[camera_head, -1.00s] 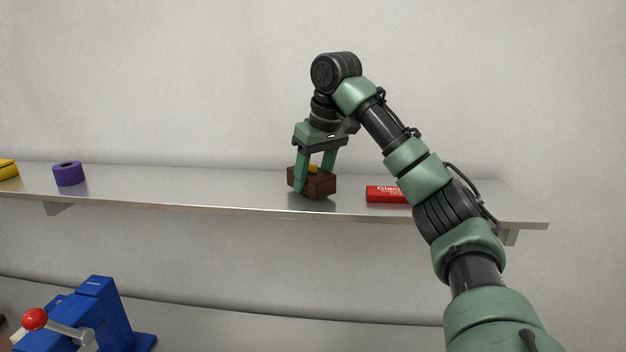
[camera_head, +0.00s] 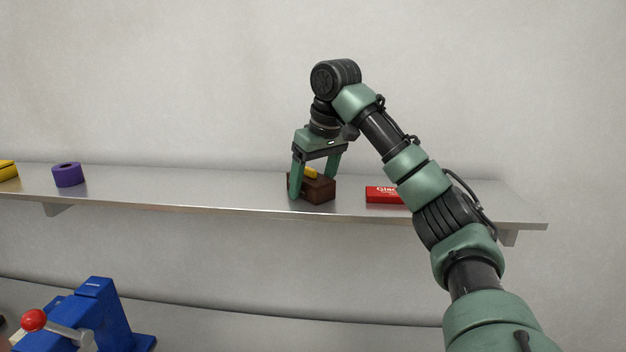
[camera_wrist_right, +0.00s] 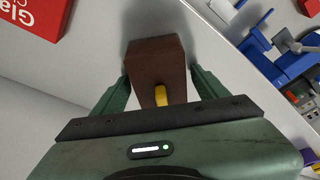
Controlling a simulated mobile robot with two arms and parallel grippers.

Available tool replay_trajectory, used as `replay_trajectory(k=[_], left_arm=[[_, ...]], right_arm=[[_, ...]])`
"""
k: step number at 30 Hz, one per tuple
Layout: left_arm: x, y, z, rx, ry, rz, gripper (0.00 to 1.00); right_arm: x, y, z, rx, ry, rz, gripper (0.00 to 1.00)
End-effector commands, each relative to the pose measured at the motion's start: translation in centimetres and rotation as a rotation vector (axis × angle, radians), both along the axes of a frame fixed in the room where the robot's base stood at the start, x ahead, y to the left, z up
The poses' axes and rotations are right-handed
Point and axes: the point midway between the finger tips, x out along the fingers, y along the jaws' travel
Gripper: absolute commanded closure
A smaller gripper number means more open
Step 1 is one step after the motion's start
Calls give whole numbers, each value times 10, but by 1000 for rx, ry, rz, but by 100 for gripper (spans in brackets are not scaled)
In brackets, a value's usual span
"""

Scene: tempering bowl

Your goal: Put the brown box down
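The brown box (camera_head: 321,190) sits level on the metal shelf (camera_head: 230,190), with a yellow piece (camera_head: 311,173) on its top. My right gripper (camera_head: 315,180) reaches down over it, its green fingers spread on either side of the box. In the right wrist view the brown box (camera_wrist_right: 155,62) lies between the two fingers (camera_wrist_right: 160,80), with narrow gaps beside it; the yellow piece (camera_wrist_right: 161,95) points toward the palm. The left gripper is not in view.
A red box (camera_head: 384,194) lies on the shelf to the right, partly behind my arm. A purple ring-shaped object (camera_head: 68,175) and a yellow object (camera_head: 7,170) are at the left. A blue device (camera_head: 100,315) with a red-knobbed lever stands below. The shelf's middle-left is clear.

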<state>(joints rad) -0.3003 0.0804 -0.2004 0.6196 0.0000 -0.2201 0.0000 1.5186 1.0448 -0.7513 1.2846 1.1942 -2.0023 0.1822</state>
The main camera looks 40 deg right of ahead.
Motion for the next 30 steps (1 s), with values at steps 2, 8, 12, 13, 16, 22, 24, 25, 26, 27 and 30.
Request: replay_trajectory(k=[2,8,12,13,16,22,24,25,26,27,30], left_arm=[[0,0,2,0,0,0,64],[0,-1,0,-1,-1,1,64],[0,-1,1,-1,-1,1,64],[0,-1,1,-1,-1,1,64],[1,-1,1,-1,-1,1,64],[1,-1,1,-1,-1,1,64],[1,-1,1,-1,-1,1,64],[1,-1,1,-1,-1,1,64],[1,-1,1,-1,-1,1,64],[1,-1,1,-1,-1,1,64],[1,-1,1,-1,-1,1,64]], right_arm=[[0,0,4,0,-1,0,26],[-5,0,20,-1,-4,0,26],[-11,1,39,-1,-5,-1,26],[-12,1,43,-1,-5,-1,26],[-16,1,56,0,-5,-2,26],[-24,3,83,-1,-5,-1,26],[-27,3,91,-1,-4,-1,26],[-28,3,94,-1,-4,-1,26],[-29,3,98,0,-5,-2,26],[-30,4,102,0,-4,0,26],[-32,4,109,0,-2,0,26]])
